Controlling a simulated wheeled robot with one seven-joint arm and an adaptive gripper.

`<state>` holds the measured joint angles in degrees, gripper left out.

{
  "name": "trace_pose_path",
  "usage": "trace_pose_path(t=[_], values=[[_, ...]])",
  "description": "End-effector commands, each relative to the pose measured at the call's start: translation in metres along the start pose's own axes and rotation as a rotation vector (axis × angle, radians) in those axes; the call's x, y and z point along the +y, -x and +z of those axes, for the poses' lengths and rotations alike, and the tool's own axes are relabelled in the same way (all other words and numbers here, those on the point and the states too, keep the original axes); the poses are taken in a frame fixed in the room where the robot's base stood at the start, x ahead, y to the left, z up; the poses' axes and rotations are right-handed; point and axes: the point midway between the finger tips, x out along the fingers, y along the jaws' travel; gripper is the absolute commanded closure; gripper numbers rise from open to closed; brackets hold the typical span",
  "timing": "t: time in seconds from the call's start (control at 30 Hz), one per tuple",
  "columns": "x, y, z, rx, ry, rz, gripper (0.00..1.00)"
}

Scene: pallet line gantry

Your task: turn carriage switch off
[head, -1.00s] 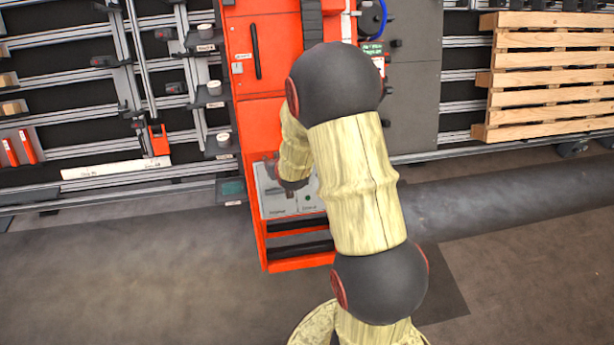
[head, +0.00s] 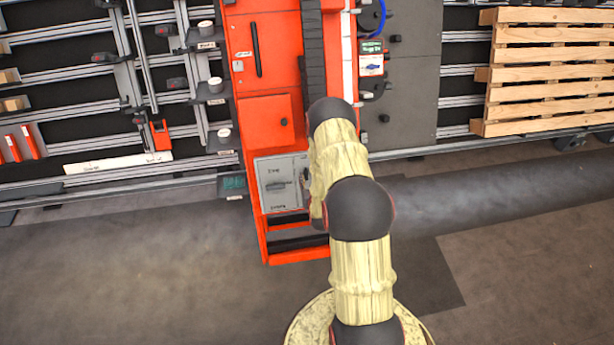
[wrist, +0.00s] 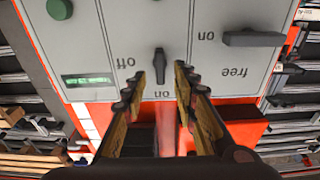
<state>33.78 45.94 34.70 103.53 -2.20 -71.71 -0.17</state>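The grey control panel (head: 270,178) sits low on the orange cabinet. In the wrist view, where it appears upside down, the panel (wrist: 110,25) has a dark rotary switch (wrist: 159,66) with its handle upright in the picture, in line with the "on" mark below it; "off" is to its left. A second switch (wrist: 252,38) lies level, beside "on" and "free". No name label is readable, so I cannot tell which is the carriage switch. My gripper (wrist: 159,74) is open, its fingers on either side of the upright handle; contact is unclear. My arm hides it in the head view.
A dark green button (wrist: 59,9) and a small green display (wrist: 86,80) share the panel. The orange cabinet (head: 265,105) rises above it.

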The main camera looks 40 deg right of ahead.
Motion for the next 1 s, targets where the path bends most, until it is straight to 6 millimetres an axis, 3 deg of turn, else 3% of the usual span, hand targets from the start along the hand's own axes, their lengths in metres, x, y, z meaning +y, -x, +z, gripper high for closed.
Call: trace_pose_path(t=[0.1, 0.3, 0.63, 1.0], values=[[0.0, -0.019, 0.001, 0.001, 0.0, 0.0, 0.71], [0.0, -0.036, 0.0, 0.0, 0.0, 0.0, 0.71], [0.0, -0.039, 0.0, -0.001, 0.0, 0.0, 0.72], [0.0, -0.039, 0.0, -0.001, 0.0, 0.0, 0.93]])
